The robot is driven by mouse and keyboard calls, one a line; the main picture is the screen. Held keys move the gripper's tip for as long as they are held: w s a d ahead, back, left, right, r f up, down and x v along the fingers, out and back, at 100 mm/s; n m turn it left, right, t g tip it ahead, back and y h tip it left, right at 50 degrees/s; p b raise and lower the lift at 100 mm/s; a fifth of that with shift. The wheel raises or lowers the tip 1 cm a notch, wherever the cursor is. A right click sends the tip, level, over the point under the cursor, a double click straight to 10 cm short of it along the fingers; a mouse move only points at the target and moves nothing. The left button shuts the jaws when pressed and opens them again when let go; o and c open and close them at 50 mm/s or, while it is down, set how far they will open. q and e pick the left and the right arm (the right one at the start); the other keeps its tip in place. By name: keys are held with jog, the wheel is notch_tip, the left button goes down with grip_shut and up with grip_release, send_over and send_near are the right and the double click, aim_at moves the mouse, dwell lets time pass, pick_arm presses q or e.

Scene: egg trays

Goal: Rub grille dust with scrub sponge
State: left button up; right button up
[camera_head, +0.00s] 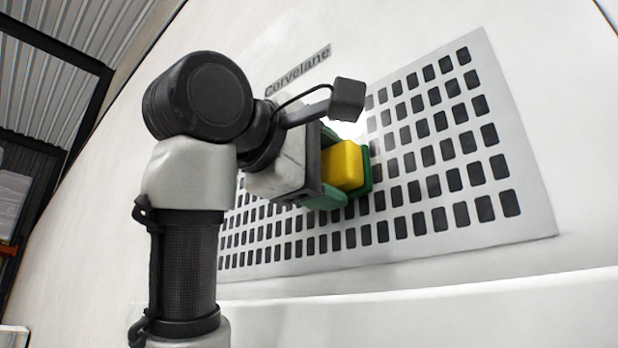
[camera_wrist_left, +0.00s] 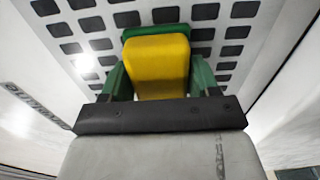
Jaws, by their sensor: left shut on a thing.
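The scrub sponge (camera_head: 342,166) is a yellow block with a green pad on its far side. My left gripper (camera_head: 338,178), with green fingers, is shut on the sponge. The sponge's green side faces the grille (camera_head: 519,170), a pale panel with rows of dark rounded slots. The pad looks close against the slots; I cannot tell whether it touches. In the left wrist view the sponge (camera_wrist_left: 156,60) sits between both fingers, with the grille (camera_wrist_left: 272,20) behind it. Some slots look greyish near the sponge, but dust is not clear. My right gripper is not in view.
The grille is set in a large white wall or housing (camera_head: 400,40) with the lettering "Corvelane" (camera_head: 298,70) above it. A pale ledge (camera_head: 480,305) runs below the grille. A dark-framed metal roof (camera_head: 70,30) shows at the upper left.

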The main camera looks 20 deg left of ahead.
pick_arm(q)
jog(key=shift+d, duration=0.25)
jog(key=shift+a, duration=0.1)
jog(key=shift+s+a+f, duration=0.1)
jog(key=shift+s, duration=0.1)
jog(key=shift+b+v, duration=1.1)
jog(key=shift+v, duration=1.7)
